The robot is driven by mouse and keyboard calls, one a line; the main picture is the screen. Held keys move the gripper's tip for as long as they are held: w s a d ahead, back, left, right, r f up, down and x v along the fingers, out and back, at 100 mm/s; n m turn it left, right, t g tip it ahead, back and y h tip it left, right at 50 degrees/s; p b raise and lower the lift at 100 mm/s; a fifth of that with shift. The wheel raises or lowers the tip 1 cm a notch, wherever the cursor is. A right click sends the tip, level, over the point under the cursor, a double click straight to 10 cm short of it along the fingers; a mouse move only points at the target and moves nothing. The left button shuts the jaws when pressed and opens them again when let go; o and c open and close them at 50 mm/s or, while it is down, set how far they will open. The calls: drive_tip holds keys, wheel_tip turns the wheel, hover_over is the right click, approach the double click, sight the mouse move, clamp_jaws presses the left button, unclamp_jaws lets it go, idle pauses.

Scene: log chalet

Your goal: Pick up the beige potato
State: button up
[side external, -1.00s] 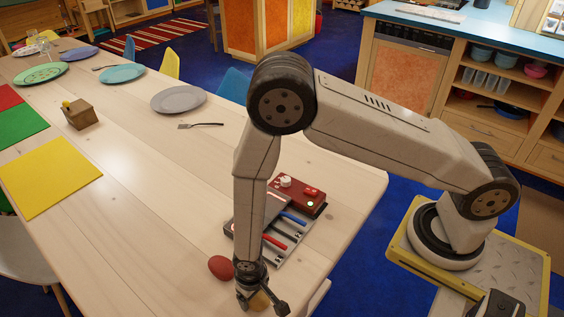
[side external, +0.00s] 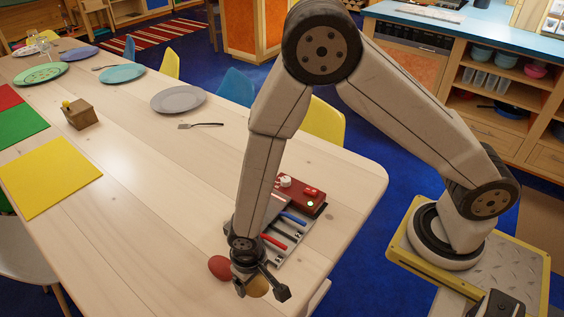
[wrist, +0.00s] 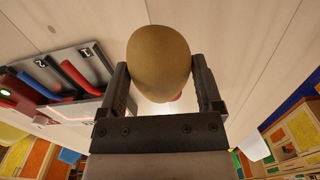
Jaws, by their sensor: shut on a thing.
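The beige potato (wrist: 158,62) is between the two fingers of my gripper (wrist: 160,85) in the wrist view, and the fingers are shut on it. In the side view my gripper (side external: 262,288) is near the table's near end, with the beige potato (side external: 257,287) partly hidden by the fingers. The potato appears held a little above the table. A red, rounded thing (side external: 220,267) lies on the table just left of my gripper.
A tray with red and blue handled things (side external: 283,238) and a dark red box (side external: 300,196) with a white knob stand close behind my gripper. A grey plate (side external: 179,99), a fork (side external: 201,125) and a yellow mat (side external: 48,176) lie farther off.

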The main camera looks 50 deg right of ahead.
drive_tip(key=shift+r, duration=1.35)
drive_tip(key=shift+d, duration=0.1)
drive_tip(key=d+r+m, duration=0.4)
drive_tip(key=d, duration=0.4)
drive_tip(key=d+r+m, duration=0.4)
drive_tip(key=d, duration=0.4)
drive_tip(key=w+f, duration=0.2)
drive_tip(key=w, duration=0.2)
drive_tip(key=w+a+f, duration=0.1)
drive_tip(key=w+f, duration=0.2)
drive_tip(key=w, duration=0.1)
drive_tip(key=w+a+f, duration=0.1)
drive_tip(key=w+f, duration=0.2)
drive_tip(key=w, duration=0.2)
drive_tip(key=shift+f, duration=0.25)
drive_tip(key=shift+w+f, duration=0.4)
drive_tip(key=shift+w, duration=0.05)
